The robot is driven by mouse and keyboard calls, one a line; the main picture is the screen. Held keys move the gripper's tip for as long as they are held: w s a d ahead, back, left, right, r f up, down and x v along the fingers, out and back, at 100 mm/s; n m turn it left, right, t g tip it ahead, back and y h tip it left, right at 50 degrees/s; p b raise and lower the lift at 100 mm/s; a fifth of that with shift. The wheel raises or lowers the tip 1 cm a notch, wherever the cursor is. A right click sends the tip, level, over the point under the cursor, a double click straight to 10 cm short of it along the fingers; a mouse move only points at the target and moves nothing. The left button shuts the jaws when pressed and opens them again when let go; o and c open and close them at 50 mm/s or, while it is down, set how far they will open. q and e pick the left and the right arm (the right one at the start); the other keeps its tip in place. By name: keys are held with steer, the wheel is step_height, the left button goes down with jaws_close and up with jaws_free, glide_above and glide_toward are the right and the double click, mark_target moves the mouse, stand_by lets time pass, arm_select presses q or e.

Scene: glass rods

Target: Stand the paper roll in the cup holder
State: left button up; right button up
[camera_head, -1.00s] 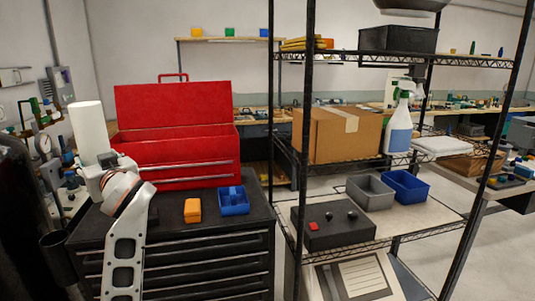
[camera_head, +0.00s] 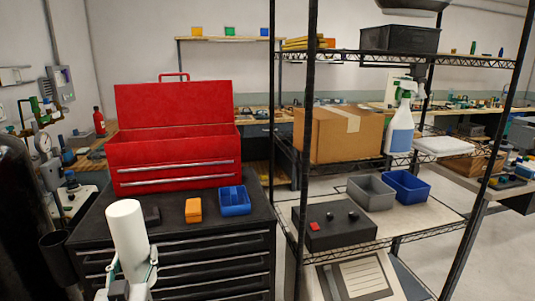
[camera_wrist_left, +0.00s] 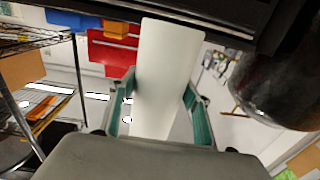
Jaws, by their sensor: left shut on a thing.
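The white paper roll (camera_head: 128,232) stands nearly upright, slightly tilted, in front of the black tool cabinet in the head view. My left gripper (camera_head: 134,272) is shut around its lower part. In the left wrist view the roll (camera_wrist_left: 168,65) lies between the two green-padded fingers of the left gripper (camera_wrist_left: 158,108). The cup holder (camera_head: 57,248) is a dark open cup on the cabinet's left side, to the left of the roll and apart from it. A dark rounded body shows at the right of the wrist view; I cannot tell which object it is. My right gripper is out of view.
The black cabinet (camera_head: 185,243) carries a red toolbox (camera_head: 175,158), an orange block (camera_head: 193,210) and a blue bin (camera_head: 234,200). A large black cylinder (camera_head: 18,190) stands at the far left. A wire shelf (camera_head: 420,228) stands at the right.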

arm_select(q)
steer(key=s+d+f+m+h, duration=0.1)
steer(key=s+d+f+h, duration=0.1)
steer(key=s, duration=0.4)
steer(key=s+d+f+m+h, duration=0.2)
steer(key=s+d+h, duration=0.1)
steer(key=s+d, duration=0.2)
steer(key=shift+s+f+t, duration=0.25)
steer(key=shift+s+t, duration=0.05)
steer(key=shift+s, duration=0.05)
